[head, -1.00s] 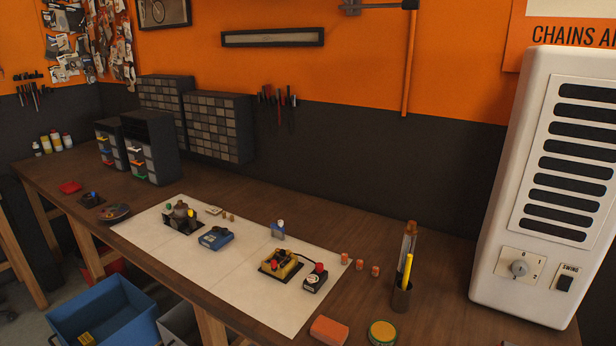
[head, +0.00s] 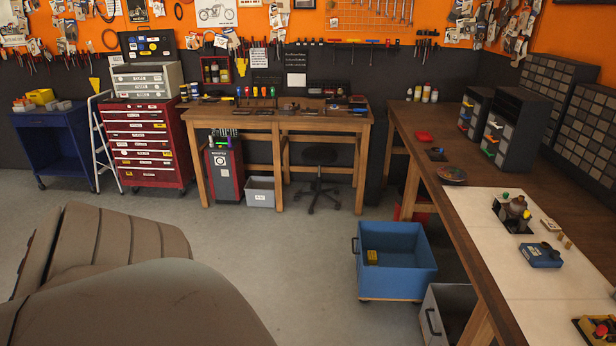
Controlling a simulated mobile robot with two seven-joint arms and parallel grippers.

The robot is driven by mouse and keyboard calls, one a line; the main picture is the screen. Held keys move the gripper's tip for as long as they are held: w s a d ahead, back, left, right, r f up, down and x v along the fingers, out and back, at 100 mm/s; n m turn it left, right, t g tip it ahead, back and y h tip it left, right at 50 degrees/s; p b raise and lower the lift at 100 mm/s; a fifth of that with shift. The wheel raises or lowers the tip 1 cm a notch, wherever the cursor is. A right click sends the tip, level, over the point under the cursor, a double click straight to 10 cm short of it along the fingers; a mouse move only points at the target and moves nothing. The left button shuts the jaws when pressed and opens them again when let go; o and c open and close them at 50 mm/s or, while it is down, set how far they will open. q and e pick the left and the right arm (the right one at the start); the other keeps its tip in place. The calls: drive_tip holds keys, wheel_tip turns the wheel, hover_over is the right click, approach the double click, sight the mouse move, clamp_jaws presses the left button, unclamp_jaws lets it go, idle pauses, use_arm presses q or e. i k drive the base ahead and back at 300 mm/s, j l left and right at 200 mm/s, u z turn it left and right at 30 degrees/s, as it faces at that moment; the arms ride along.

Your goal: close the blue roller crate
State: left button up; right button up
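The blue roller crate (head: 398,282) stands on the floor right of the middle in the head view, beside the long workbench. It is open at the top, and I see into it. A yellow item (head: 371,257) is inside, near its left wall. A dark handle (head: 354,246) shows on its left side. No lid is visible on it. Neither of my grippers is in view.
A grey bin (head: 450,312) stands right of the crate, partly under the workbench (head: 460,230). A large brown padded shape (head: 130,290) fills the lower left. A black stool (head: 319,175) stands farther back. The grey floor (head: 290,250) left of the crate is clear.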

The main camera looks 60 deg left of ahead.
sight(404, 270)
drive_tip(key=j+u, duration=0.15)
drive_tip(key=u, duration=0.3)
drive_tip(key=i+j+u, duration=0.1)
drive_tip(key=u, duration=0.35)
drive_tip(key=i+j+u, duration=0.1)
drive_tip(key=u, duration=0.35)
drive_tip(key=i+j, duration=0.65)
drive_tip(key=i, duration=0.2)
drive_tip(key=i+j+z, duration=0.1)
drive_tip(key=z, duration=0.55)
drive_tip(key=i+j+z, duration=0.25)
drive_tip(key=i+j, duration=0.15)
drive_tip(key=i+j+z, duration=0.25)
drive_tip(key=j, duration=0.25)
drive_tip(key=i+j, duration=0.3)
drive_tip(key=j, duration=0.15)
drive_tip(key=i+j, duration=0.3)
drive_tip(key=j, duration=0.15)
drive_tip(key=i+z, duration=0.05)
